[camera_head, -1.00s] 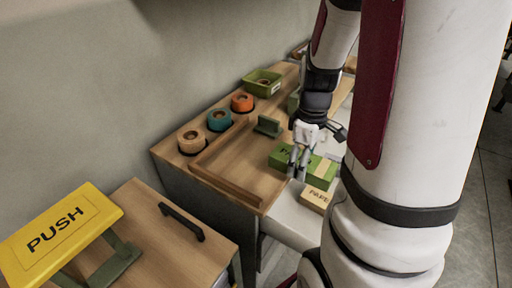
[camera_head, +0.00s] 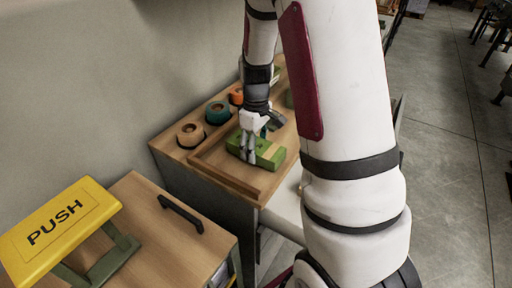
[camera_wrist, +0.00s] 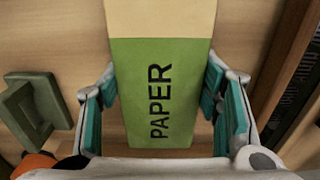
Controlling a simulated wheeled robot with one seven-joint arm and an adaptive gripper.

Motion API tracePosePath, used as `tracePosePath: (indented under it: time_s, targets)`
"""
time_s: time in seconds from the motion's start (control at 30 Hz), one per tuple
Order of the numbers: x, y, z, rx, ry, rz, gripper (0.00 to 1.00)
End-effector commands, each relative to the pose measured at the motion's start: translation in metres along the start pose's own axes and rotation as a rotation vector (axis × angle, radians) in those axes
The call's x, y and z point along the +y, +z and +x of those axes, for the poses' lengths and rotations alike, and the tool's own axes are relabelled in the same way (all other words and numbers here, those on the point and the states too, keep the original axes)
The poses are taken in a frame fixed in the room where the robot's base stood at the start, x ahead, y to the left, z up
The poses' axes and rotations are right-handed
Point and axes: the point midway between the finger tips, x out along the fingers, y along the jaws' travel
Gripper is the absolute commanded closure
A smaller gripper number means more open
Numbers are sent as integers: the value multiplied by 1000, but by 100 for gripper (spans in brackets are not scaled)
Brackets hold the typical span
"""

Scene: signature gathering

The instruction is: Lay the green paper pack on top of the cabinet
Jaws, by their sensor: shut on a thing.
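The green paper pack (camera_head: 268,153), with a beige band, is between the fingers of my gripper (camera_head: 248,150). In the wrist view the pack (camera_wrist: 150,85) shows the word PAPER, and the teal finger pads of my gripper (camera_wrist: 162,105) stand at its two long sides. My gripper is shut on the pack. The pack is over the wooden top (camera_head: 170,143) of the grey unit by the wall, within or above a low wooden frame. I cannot tell whether it touches the surface. My arm hides part of this top.
Tan (camera_head: 190,134), teal (camera_head: 218,112) and orange (camera_head: 236,96) rolls stand along the wall side. A green block-like object (camera_wrist: 33,108) is left of the pack in the wrist view. A yellow PUSH plate (camera_head: 58,228) and a black handle (camera_head: 181,213) are on the nearer wooden top.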

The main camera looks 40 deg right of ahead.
Motion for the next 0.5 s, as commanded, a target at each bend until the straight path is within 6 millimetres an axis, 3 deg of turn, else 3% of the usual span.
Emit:
tracePosePath:
  time_s: [0.4, 0.43, 0.5]
  targets:
    - [0, 0, 9, 1, 1, 0, 81]
    - [0, 0, 10, 0, 0, 0, 40]
    - [0, 0, 9, 0, 0, 0, 24]
